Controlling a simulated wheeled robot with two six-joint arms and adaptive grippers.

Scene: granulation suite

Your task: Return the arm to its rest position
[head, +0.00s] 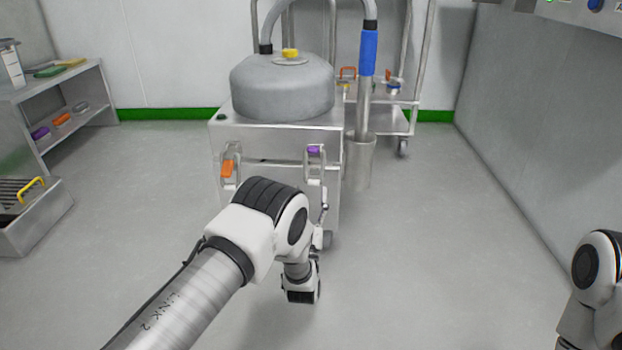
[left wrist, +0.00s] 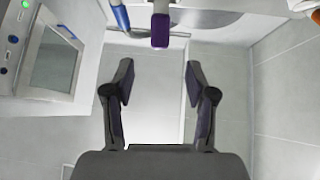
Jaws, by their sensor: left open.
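My left arm (head: 260,225) reaches in from the left of the head view, its wrist low in front of a steel machine (head: 275,145). The arm hides most of the left gripper there. In the left wrist view, my left gripper (left wrist: 158,76) is open, its two fingers apart with nothing between them. A purple grip (left wrist: 160,30) lies ahead of the fingertips, apart from them. In the head view, a purple grip (head: 315,149) sits on the machine's front. Part of my right arm (head: 598,275) shows at the right edge; its gripper is out of view.
An orange grip (head: 228,169) is on the machine's front left. A grey domed vessel (head: 283,88) tops it. A shelf (head: 55,85) and a steel bin (head: 45,218) stand left. A trolley (head: 385,120) stands behind. A screen (left wrist: 54,60) shows in the wrist view. Floor is clear right.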

